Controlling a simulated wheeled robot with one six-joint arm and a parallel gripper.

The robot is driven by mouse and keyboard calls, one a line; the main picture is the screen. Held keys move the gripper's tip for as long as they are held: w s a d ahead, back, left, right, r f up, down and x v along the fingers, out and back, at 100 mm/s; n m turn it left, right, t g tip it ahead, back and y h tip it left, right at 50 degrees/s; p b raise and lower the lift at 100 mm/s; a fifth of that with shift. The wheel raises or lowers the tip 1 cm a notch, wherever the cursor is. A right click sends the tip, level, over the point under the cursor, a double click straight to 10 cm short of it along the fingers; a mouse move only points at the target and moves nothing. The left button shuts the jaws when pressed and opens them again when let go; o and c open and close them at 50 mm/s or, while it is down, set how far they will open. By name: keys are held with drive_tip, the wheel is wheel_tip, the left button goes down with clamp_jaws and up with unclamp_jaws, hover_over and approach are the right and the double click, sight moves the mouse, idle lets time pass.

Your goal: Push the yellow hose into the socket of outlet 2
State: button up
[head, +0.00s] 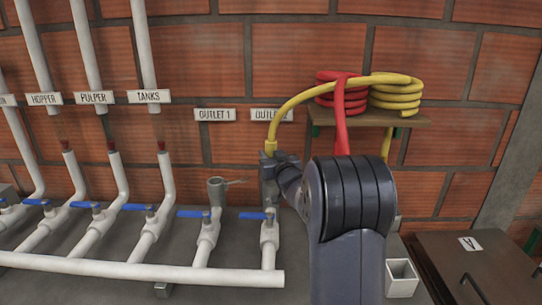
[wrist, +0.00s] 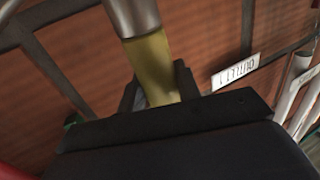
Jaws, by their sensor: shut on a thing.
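The yellow hose (head: 330,88) arches from the coil on the shelf down to my gripper (head: 270,157). My gripper is shut on it near its lower end, above the outlet 2 pipe (head: 268,236). The outlet 2 label (head: 265,115) is partly covered by the hose. The socket of outlet 2 is hidden behind my gripper and wrist. In the wrist view the hose (wrist: 152,65) sits between my fingers (wrist: 157,92). A grey cylinder (wrist: 130,14) adjoins its end; I cannot tell whether it is the hose's coupling or the socket.
The outlet 1 pipe (head: 208,235) with its open grey socket (head: 216,188) stands just left. Blue valve handles (head: 256,216) line the pipes. A red hose coil (head: 342,98) shares the shelf (head: 400,119). A white square container (head: 401,279) is at lower right.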

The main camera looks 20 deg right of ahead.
drive_tip(key=shift+f+b, duration=1.3)
drive_tip(key=shift+f, duration=0.2)
drive_tip(key=o, duration=1.2)
drive_tip(key=shift+f, duration=0.15)
drive_tip(key=shift+f, duration=0.1)
drive_tip(key=shift+s+f, duration=0.5)
drive_tip(key=shift+s, duration=0.3)
drive_tip(key=s, duration=0.3)
drive_tip(key=s+r, duration=0.1)
drive_tip(key=s, duration=0.2)
drive_tip(key=s+b, duration=0.1)
drive_tip(key=s, duration=0.2)
drive_tip(key=shift+s+a+r, duration=0.15)
drive_tip(key=shift+r, duration=0.05)
drive_tip(key=shift+w, duration=0.2)
drive_tip(key=shift+w+p, duration=0.35)
drive_tip(key=shift+w, duration=3.5)
